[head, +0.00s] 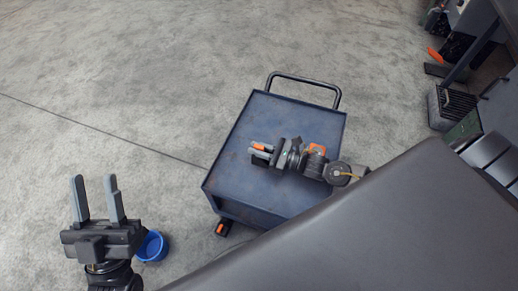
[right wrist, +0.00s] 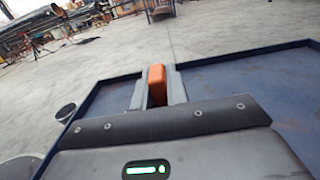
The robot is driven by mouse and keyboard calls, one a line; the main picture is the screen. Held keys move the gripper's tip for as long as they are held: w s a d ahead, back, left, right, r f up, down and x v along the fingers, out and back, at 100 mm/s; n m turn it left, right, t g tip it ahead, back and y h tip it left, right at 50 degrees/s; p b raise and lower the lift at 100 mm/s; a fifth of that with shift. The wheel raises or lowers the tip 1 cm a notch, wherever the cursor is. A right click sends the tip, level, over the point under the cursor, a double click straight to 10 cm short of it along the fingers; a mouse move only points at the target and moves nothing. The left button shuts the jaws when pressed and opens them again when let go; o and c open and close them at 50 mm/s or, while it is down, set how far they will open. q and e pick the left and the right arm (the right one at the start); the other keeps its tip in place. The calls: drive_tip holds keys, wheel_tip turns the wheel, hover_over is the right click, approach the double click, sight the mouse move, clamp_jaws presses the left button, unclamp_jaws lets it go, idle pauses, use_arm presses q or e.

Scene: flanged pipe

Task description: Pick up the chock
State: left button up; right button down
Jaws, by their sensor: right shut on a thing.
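An orange chock (head: 258,147) is between the fingers of my right gripper (head: 260,153), over the blue cart top (head: 265,115). In the right wrist view the orange chock (right wrist: 156,85) stands between the two grey fingers, and the gripper is shut on it. Its lower part is hidden by the gripper body. I cannot tell whether it touches the cart top. My left gripper (head: 97,197) is open and empty over the floor at the lower left, well apart from the cart.
A blue bucket (head: 151,246) stands on the floor beside my left gripper. A dark block with orange (head: 222,227) is at the cart's lower left corner. The cart has a raised rim and a black handle (head: 305,80). Equipment (head: 455,105) stands at the upper right.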

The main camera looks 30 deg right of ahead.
sight(258, 146)
drive_tip(key=shift+r, duration=0.4)
wheel_tip(258, 146, up, 3)
drive_tip(key=shift+f+p, duration=0.1)
drive_tip(key=shift+p, duration=0.55)
use_arm(q)
wheel_tip(258, 146, down, 14)
drive_tip(key=w+a+n+g+y+p, duration=0.1)
drive_tip(key=g+y+p, duration=0.3)
drive_tip(key=g, duration=0.7)
drive_tip(key=y, duration=0.2)
drive_tip(key=shift+w+a+y, duration=0.3)
drive_tip(key=shift+w, duration=0.1)
use_arm(e)
drive_tip(key=s+a+r, duration=0.2)
drive_tip(key=s+r, duration=0.7)
drive_tip(key=s, duration=0.5)
drive_tip(key=shift+r, duration=0.15)
